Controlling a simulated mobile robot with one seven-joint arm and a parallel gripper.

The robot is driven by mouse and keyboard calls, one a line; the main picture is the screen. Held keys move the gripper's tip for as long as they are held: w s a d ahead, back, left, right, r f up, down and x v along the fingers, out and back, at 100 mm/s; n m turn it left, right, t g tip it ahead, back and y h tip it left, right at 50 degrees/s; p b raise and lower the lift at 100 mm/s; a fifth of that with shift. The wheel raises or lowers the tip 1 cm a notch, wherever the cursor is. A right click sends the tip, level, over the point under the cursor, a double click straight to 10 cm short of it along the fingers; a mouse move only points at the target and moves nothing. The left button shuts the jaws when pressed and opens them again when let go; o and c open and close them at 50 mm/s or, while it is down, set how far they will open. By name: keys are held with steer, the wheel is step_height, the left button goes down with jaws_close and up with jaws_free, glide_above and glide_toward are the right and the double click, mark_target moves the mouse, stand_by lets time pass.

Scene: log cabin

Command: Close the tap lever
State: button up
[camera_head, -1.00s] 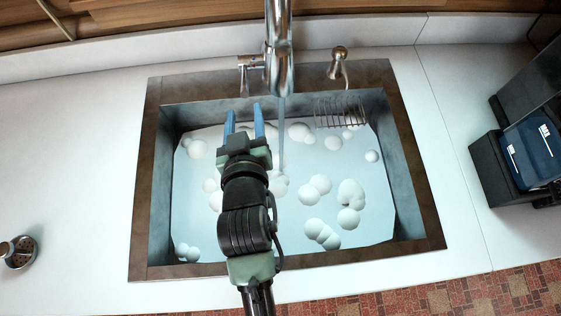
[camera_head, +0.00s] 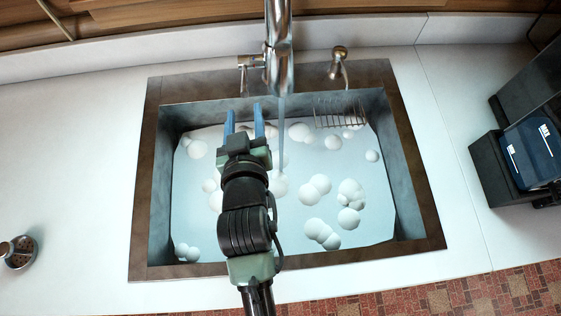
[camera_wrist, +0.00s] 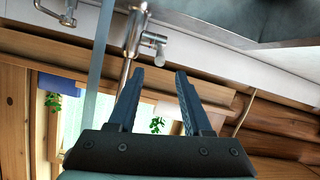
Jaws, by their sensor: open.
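The chrome tap (camera_head: 279,45) rises behind the sink, its spout toward me. A thin stream of water (camera_head: 282,130) runs from it into the basin. The tap lever (camera_head: 244,78) is a small handle on the left side of the tap, pointing toward me. My gripper (camera_head: 244,110) is over the sink, open and empty, with its blue fingers toward the lever and apart from it. In the wrist view, which looks upside down, the lever (camera_wrist: 154,40) shows just beyond the fingertips of my gripper (camera_wrist: 160,74). The water stream also passes left of the fingers there.
The sink (camera_head: 140,190) has a dark brown rim and holds water with several white bubbles. A wire rack (camera_head: 340,112) hangs at its back right. A small dispenser (camera_head: 338,60) stands behind the sink. A dark blue-black appliance (camera_head: 530,150) is at right. The left counter is mostly clear.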

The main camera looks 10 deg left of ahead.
steer(key=shift+d+f, duration=0.1)
steer(key=c, duration=0.4)
steer(key=n, duration=0.2)
steer(key=d+f+n+h+b, duration=0.1)
steer(key=n, duration=0.1)
steer(key=d+f+n+t+b, duration=0.1)
steer(key=n, duration=0.1)
steer(key=shift+s+f+n, duration=0.2)
steer(key=shift+f+n, duration=0.05)
steer(key=shift+n, duration=0.15)
jaws_close()
steer(key=n+t+y+p, duration=0.1)
steer(key=n+t+p, duration=0.1)
steer(key=n, duration=2.2)
glide_toward(244, 75)
steer(key=w+f, duration=0.1)
steer(key=w, duration=0.1)
steer(key=w+f, duration=0.1)
steer(key=shift+w+a+f, duration=0.3)
steer(key=shift+w+a, duration=0.1)
